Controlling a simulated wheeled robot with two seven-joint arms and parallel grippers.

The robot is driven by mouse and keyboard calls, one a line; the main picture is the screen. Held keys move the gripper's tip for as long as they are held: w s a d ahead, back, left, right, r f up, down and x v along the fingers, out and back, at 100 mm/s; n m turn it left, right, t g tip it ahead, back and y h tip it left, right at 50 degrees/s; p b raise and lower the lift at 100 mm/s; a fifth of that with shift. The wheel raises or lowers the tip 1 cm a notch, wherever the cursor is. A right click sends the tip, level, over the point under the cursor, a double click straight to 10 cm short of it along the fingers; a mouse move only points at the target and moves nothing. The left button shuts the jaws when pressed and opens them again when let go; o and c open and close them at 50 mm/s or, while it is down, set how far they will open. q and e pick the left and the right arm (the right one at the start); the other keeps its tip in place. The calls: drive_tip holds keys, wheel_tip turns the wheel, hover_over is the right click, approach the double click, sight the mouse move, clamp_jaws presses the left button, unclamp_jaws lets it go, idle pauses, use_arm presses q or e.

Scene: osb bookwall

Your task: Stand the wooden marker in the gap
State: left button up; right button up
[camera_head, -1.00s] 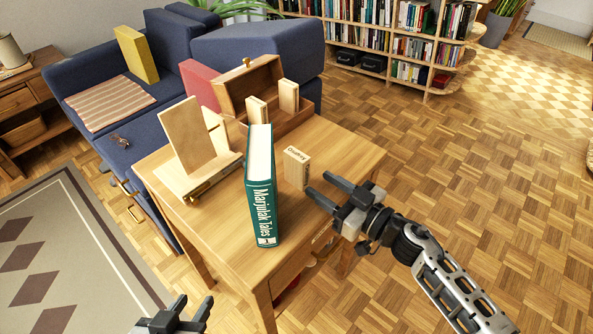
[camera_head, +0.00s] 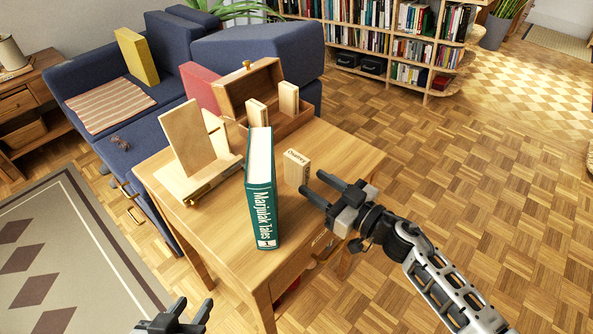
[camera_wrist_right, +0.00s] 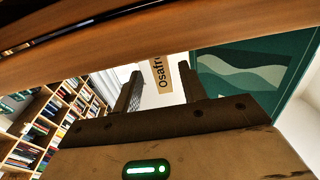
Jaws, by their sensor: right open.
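A small pale wooden marker (camera_head: 297,168) with dark lettering stands upright on the wooden table, just right of a thick green book. In the right wrist view the lettered marker (camera_wrist_right: 160,72) shows between my fingers, partly cut off by a brown edge. My right gripper (camera_head: 312,184) is open, its fingertips close to the marker's right side; I cannot tell if they touch. An open wooden box (camera_head: 300,120) behind holds two pale upright blocks, left (camera_head: 257,114) and right (camera_head: 289,98), with a gap between them. My left gripper (camera_head: 190,310) is open and empty at the bottom edge.
The green book (camera_head: 262,195) stands upright beside the marker and also shows in the right wrist view (camera_wrist_right: 255,70). A slanted wooden board on a stand (camera_head: 190,145) is at the table's left. A red book (camera_head: 203,88) is behind. The table's right side (camera_head: 345,155) is clear.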

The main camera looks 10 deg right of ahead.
sight(307, 176)
drive_tip(key=shift+x, duration=2.3)
clamp_jaws()
drive_tip(key=shift+r+p, duration=0.15)
drive_tip(key=shift+p, duration=0.25)
drive_tip(key=shift+r+p, duration=0.15)
drive_tip(key=shift+p, duration=0.15)
drive_tip(key=shift+p+v, duration=0.95)
drive_tip(key=shift+v, duration=3.35)
